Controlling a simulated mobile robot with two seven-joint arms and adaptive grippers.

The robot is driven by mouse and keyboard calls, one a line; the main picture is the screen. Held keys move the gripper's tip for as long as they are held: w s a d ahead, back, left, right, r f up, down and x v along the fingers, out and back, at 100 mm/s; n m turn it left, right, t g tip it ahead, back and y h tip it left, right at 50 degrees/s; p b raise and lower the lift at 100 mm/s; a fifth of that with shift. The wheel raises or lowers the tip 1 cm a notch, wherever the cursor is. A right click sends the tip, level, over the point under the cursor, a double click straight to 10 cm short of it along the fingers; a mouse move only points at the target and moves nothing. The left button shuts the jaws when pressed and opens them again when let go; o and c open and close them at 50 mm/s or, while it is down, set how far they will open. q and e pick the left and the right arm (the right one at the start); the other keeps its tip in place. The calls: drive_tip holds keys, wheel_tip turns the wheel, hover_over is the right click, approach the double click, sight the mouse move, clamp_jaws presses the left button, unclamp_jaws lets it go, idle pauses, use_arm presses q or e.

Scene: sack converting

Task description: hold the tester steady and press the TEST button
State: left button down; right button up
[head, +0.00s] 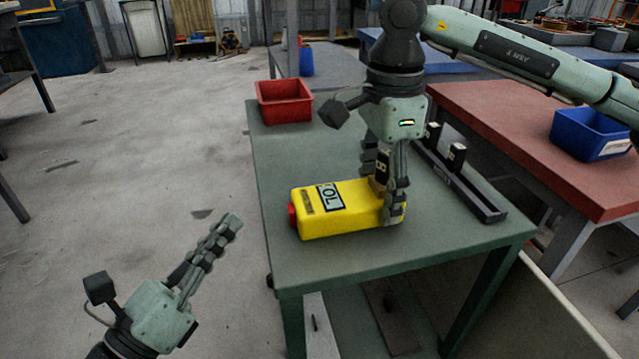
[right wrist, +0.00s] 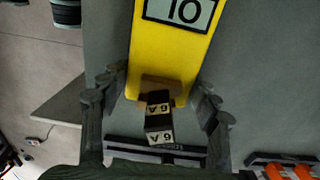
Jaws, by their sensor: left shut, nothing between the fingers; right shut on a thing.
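The yellow tester (head: 345,212) lies on the green table, with a red button (head: 291,215) on its left end. A framed panel (head: 330,196) is on its top; the panel also shows in the right wrist view (right wrist: 183,12). A black block marked 6A (right wrist: 158,118) stands at the tester's right end, on a brownish seat. My right gripper (head: 385,190) points down and is shut across that end, one finger on each long side, with the block between the fingers. My left gripper (head: 228,226) is shut and empty, left of the table, over the floor, apart from the button.
A red bin (head: 284,101) stands at the table's far left corner. A dark rail (head: 470,192) with black blocks lies along the right side. A red-topped bench (head: 500,110) with a blue bin (head: 590,135) is to the right. Floor left of the table is clear.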

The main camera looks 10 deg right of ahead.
idle(0.6)
drive_tip(key=o, duration=1.5)
